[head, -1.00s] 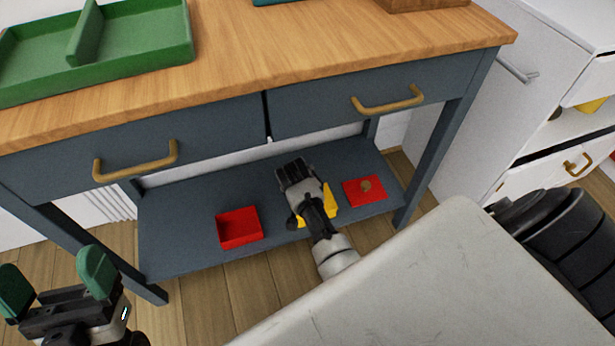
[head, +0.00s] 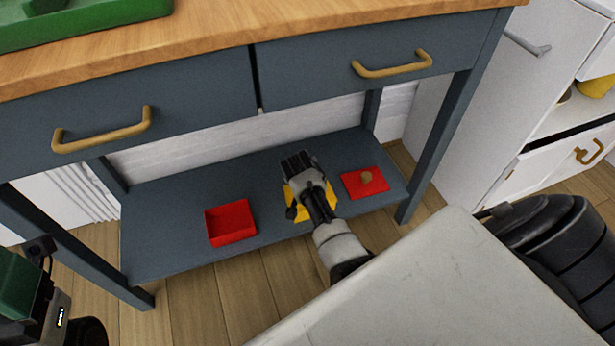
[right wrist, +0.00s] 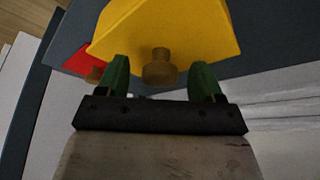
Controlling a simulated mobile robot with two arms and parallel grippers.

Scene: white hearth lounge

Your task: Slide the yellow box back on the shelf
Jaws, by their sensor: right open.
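The yellow box (head: 291,196) sits on the low shelf (head: 165,225) of the blue-grey table, partly hidden behind my right gripper and forearm. In the right wrist view the yellow box (right wrist: 185,25) fills the top, with a round wooden knob (right wrist: 159,68) facing the jaws. My right gripper (right wrist: 158,75) is open, its green fingers on either side of the knob with gaps to it. In the head view its fingertips are hidden by its own body. My left gripper (head: 20,290) is cut off at the left edge, with only one green finger clearly visible.
A red open box (head: 231,222) stands left of the yellow box. A red piece with a knob (head: 362,183) lies to the right. Table legs (head: 438,145) bound the shelf. Drawers with brass handles (head: 392,66) hang above. The shelf's back looks clear.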

